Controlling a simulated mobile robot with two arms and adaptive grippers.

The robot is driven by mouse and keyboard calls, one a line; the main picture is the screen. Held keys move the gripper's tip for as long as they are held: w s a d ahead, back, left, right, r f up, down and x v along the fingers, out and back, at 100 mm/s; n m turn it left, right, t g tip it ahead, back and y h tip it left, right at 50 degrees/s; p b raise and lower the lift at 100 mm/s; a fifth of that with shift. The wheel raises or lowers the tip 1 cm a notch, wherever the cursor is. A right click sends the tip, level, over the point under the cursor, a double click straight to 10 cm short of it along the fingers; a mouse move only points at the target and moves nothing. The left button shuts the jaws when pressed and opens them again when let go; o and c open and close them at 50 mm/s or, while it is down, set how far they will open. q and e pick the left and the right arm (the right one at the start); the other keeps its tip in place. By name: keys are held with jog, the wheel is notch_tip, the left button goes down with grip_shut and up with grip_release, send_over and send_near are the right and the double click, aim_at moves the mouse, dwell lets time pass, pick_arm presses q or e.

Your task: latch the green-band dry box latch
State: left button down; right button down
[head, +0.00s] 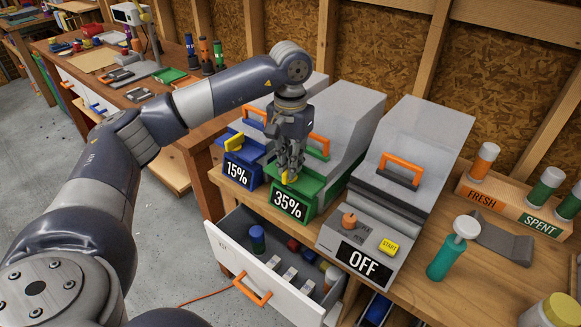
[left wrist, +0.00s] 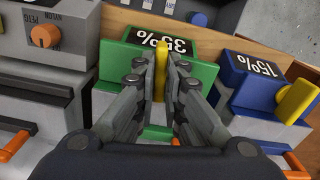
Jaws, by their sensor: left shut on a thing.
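The green-band dry box (head: 310,190) reads 35% and stands on the bench beside the blue-band one. Its yellow latch (head: 290,178) is at the front, mostly covered by my fingers. My left gripper (head: 289,168) reaches down from above and is shut on this latch. In the left wrist view the green band (left wrist: 115,62) lies under the fingers, and the yellow latch (left wrist: 161,68) stands upright in the picture between the fingertips of my left gripper (left wrist: 160,80). My right gripper is not in view.
The blue-band box (head: 243,170) with its own yellow latch (head: 234,143) is close on the left. A grey machine reading OFF (head: 365,250) stands on the right. An open drawer (head: 255,268) juts out below. A green bottle (head: 447,258) stands at right.

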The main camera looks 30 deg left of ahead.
pick_arm(q)
jog(key=shift+m, duration=0.9)
jog(key=shift+b, duration=0.3)
jog(key=c, duration=1.7)
grip_release()
notch_tip(320, 180, up, 12)
jog(key=shift+r, duration=0.1)
